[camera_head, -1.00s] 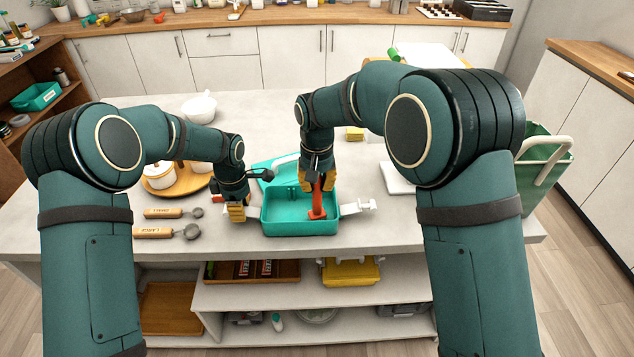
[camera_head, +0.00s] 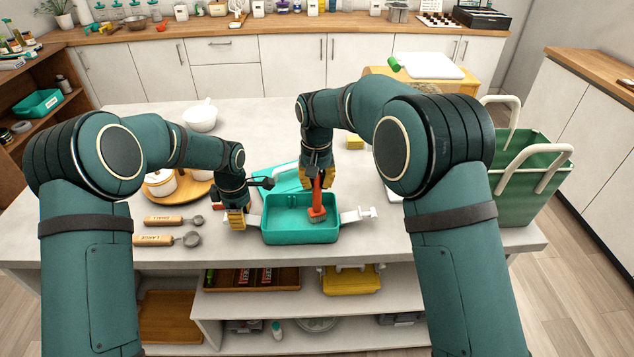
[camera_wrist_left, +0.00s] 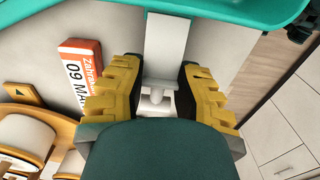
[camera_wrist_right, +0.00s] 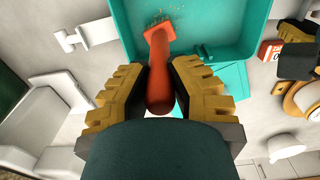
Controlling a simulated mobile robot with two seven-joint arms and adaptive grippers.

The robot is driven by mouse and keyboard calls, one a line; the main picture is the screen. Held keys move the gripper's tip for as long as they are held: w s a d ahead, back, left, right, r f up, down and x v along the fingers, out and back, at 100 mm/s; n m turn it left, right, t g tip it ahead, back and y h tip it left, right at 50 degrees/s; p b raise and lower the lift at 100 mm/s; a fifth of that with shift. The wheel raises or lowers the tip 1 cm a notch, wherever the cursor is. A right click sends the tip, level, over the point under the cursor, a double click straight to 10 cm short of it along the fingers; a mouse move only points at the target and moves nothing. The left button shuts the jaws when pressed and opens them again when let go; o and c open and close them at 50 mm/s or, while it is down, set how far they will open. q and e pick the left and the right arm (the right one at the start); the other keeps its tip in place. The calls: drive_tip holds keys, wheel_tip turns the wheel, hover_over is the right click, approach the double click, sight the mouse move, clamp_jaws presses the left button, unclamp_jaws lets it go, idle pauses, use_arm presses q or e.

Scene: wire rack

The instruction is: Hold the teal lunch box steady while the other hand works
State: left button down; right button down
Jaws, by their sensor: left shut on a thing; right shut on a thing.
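The teal lunch box (camera_head: 284,236) stands open on the grey table, with white side latches folded outward. Its teal lid (camera_head: 280,178) lies behind it. My left gripper (camera_head: 237,219) is shut on the left latch (camera_wrist_left: 168,45), beside the box; the latch runs between its yellow fingers in the left wrist view. My right gripper (camera_head: 318,180) is above the box, shut on the handle of an orange-red brush (camera_head: 317,209). The brush head is down inside the box, and brown specks (camera_wrist_right: 163,17) show by it in the right wrist view. Whether the bristles touch the floor is unclear.
Two wooden-handled measuring scoops (camera_head: 168,240) lie left of the box. A wooden tray (camera_head: 190,190) with white pots is behind them. A green basket (camera_head: 530,185) stands at the right end. An orange-and-white label block (camera_wrist_left: 80,68) lies near my left gripper.

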drive_tip(key=shift+s, duration=0.1)
drive_tip(key=shift+s, duration=1.55)
drive_tip(key=shift+s, duration=0.15)
drive_tip(key=shift+w, duration=1.55)
